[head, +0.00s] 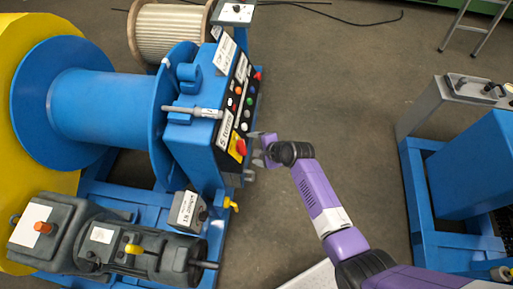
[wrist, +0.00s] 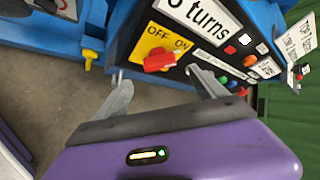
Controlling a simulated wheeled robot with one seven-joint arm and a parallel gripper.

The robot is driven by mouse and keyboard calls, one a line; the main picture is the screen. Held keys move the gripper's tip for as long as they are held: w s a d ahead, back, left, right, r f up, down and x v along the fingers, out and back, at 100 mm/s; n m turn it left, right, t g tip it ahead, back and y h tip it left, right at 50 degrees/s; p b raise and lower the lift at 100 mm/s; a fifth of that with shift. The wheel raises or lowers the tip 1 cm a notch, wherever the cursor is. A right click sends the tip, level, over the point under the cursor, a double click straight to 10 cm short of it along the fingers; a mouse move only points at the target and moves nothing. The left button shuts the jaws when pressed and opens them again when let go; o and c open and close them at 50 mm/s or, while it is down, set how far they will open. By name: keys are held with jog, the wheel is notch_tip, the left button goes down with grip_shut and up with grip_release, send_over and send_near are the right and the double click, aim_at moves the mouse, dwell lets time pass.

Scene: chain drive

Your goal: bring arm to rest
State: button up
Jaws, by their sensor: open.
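My gripper (head: 260,150) is at the end of my purple arm, close to the right side of the blue control box (head: 200,150). In the wrist view my gripper (wrist: 162,92) has its two grey fingers spread apart with nothing between them. Beyond the fingers is a red rotary switch (wrist: 159,61) on a yellow plate marked OFF and ON. The switch also shows in the head view (head: 240,147). I cannot tell whether a finger touches the panel.
A blue spool (head: 100,105) and a grey motor (head: 150,250) are on the left. A yellow-handled lever (head: 232,204) sticks out below the box. A blue frame (head: 415,190) with a grey box stands at right. The floor (head: 340,110) between is mostly clear.

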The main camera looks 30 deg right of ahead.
jog(key=shift+s+d+r, duration=0.15)
jog(key=shift+s+r, duration=0.2)
jog(key=shift+r, duration=0.05)
dwell(0.4)
jog(key=w+d+r+n+t+h, duration=0.2)
jog(key=w+d+r+n+t, duration=0.15)
jog(key=r, duration=0.25)
jog(key=s+r+n+t+h, duration=0.1)
jog(key=s+r+n+t, duration=0.1)
jog(key=s+r+n, duration=0.25)
jog(key=s+a+r+n+b, duration=0.1)
jog(key=s+r+n+b, duration=0.1)
jog(key=s, duration=1)
jog(key=s+a+r+n+b, duration=0.2)
jog(key=s+r+n, duration=0.3)
jog(key=s, duration=0.7)
jog(key=s+a+r+n+t+b, duration=0.1)
jog(key=s+a+r+n+b, duration=0.1)
jog(key=s, duration=1)
notch_tip(320, 180, up, 3)
jog(key=shift+s+a+r+n+b, duration=0.15)
jog(key=shift+s+n+b, duration=0.3)
jog(key=shift+n, duration=0.65)
